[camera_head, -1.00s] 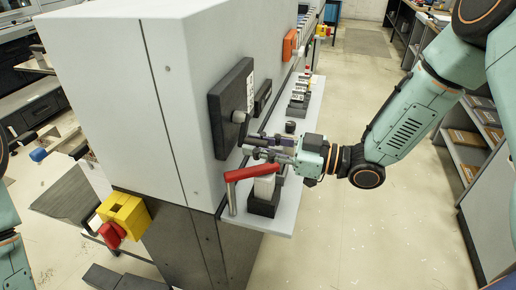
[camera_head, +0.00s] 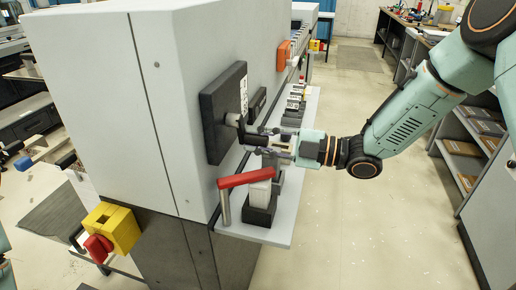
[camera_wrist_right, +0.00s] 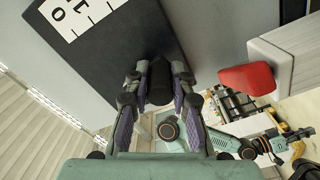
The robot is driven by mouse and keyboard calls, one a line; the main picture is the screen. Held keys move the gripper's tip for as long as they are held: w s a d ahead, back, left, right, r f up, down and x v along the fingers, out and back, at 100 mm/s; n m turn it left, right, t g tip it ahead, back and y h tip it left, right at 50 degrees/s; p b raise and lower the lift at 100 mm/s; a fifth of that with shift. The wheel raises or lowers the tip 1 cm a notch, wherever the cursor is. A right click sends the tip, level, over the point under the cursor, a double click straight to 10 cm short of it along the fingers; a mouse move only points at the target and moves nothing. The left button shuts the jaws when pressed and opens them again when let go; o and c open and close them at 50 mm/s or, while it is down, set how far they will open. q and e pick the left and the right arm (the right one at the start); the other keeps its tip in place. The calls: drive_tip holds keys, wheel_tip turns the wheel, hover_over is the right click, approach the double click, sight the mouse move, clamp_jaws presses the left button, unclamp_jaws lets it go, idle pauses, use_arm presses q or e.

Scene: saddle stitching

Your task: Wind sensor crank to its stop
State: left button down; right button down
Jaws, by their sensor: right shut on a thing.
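The sensor crank's black plate (camera_head: 222,100) is mounted on the side of the pale cabinet, with a light hub (camera_head: 233,119) sticking out. In the right wrist view the plate (camera_wrist_right: 110,75) carries a white scale label (camera_wrist_right: 80,14). My right gripper (camera_head: 268,141) is beside the hub, its fingers on either side of the dark crank grip (camera_head: 257,140). In the wrist view the grip (camera_wrist_right: 159,84) sits between the fingers, which are shut on it. The fingers partly hide the crank arm. My left gripper is out of view.
A red-handled lever (camera_head: 246,179) stands close below the right gripper on the pale shelf (camera_head: 238,228). Several small dark blocks sit further along this shelf. A yellow box with a red knob (camera_head: 110,228) is at the cabinet's near corner. The floor aisle (camera_head: 335,205) is open.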

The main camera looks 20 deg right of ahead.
drive_tip(key=shift+w+d+r+n+b, duration=0.15)
drive_tip(key=shift+w+n+b, duration=0.1)
drive_tip(key=shift+n, duration=0.4)
drive_tip(key=shift+w+d+r+n+b, duration=0.15)
drive_tip(key=shift+w+n+b, duration=0.05)
drive_tip(key=shift+n, duration=0.45)
drive_tip(key=c, duration=1.2)
unclamp_jaws()
drive_tip(key=shift+o, duration=0.2)
drive_tip(key=v, duration=1.1)
drive_tip(key=shift+s+d, duration=0.25)
drive_tip(key=shift+d, duration=0.05)
